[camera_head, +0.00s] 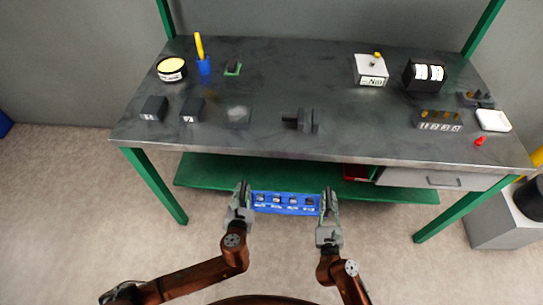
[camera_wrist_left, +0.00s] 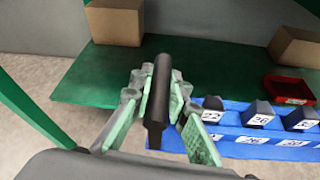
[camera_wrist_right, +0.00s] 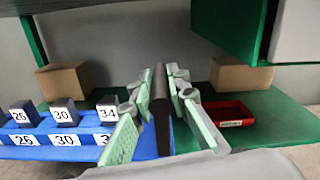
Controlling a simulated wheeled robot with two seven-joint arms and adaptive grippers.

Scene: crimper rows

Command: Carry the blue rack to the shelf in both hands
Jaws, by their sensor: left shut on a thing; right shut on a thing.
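The blue rack (camera_head: 286,210) hangs level between my two grippers in the head view, in front of the workbench. It holds several dark blocks with white number labels. My left gripper (camera_head: 243,196) is shut on the dark handle (camera_wrist_left: 158,95) at the rack's left end. My right gripper (camera_head: 327,198) is shut on the dark handle (camera_wrist_right: 161,100) at its right end. The green lower shelf (camera_head: 215,172) lies under the bench top, beyond the rack. It also shows in the left wrist view (camera_wrist_left: 85,75).
Cardboard boxes (camera_wrist_left: 115,22) (camera_wrist_right: 63,80) and a red bin (camera_wrist_right: 228,114) stand on the lower shelf. The workbench top (camera_head: 340,140) overhangs it, with a drawer (camera_head: 440,180) at right. Green legs (camera_head: 155,185) (camera_head: 455,213) flank the shelf. The shelf's middle-left looks clear.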

